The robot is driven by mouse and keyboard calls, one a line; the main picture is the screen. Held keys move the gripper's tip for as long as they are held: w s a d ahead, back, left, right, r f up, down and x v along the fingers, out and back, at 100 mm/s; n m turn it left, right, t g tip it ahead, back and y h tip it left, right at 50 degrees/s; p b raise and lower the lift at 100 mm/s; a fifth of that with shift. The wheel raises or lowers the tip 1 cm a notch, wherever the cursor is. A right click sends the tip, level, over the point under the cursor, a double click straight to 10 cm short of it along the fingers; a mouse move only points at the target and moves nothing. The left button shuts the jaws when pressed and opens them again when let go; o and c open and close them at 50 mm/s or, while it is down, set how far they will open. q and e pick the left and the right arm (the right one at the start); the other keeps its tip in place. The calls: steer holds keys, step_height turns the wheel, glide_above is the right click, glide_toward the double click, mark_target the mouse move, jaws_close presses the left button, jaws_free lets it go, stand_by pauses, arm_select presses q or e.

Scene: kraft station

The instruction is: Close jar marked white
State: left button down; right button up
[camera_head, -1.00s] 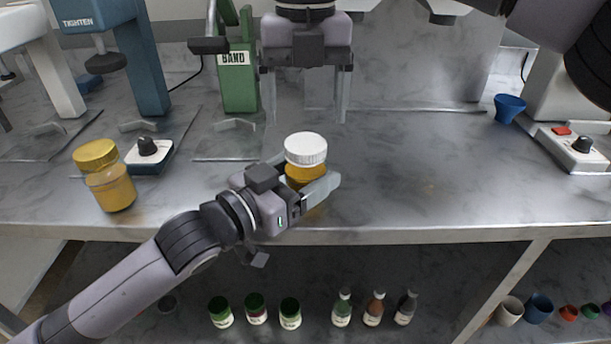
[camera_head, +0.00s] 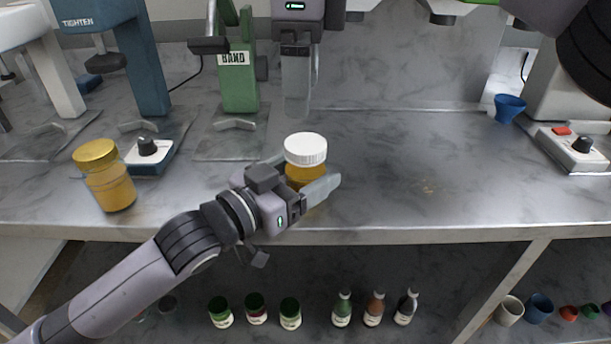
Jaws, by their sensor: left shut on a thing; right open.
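An amber jar (camera_head: 303,177) with a white lid (camera_head: 305,149) on top stands upright near the front edge of the steel bench. My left gripper (camera_head: 306,188) is shut around the jar's body below the lid; its far finger is partly hidden. My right gripper (camera_head: 298,100) is above and behind the jar, pointing down, apart from the lid and empty. It is seen edge-on, so the gap between its fingers is hard to see. A second amber jar with a gold lid (camera_head: 96,154) stands at the left.
A blue station marked TIGHTEN (camera_head: 140,70) and a green one marked BAND (camera_head: 238,75) stand at the back left. A blue cup (camera_head: 508,107) and a white machine (camera_head: 574,145) are at the right. The bench right of the jar is clear. Several bottles (camera_head: 373,309) stand on the lower shelf.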

mark_target(306, 143)
steer(key=shift+d+r+n, duration=0.2)
steer(key=shift+n, duration=0.5)
steer(key=shift+f, duration=4.05)
steer(key=c, duration=1.1)
steer(key=o, duration=1.3)
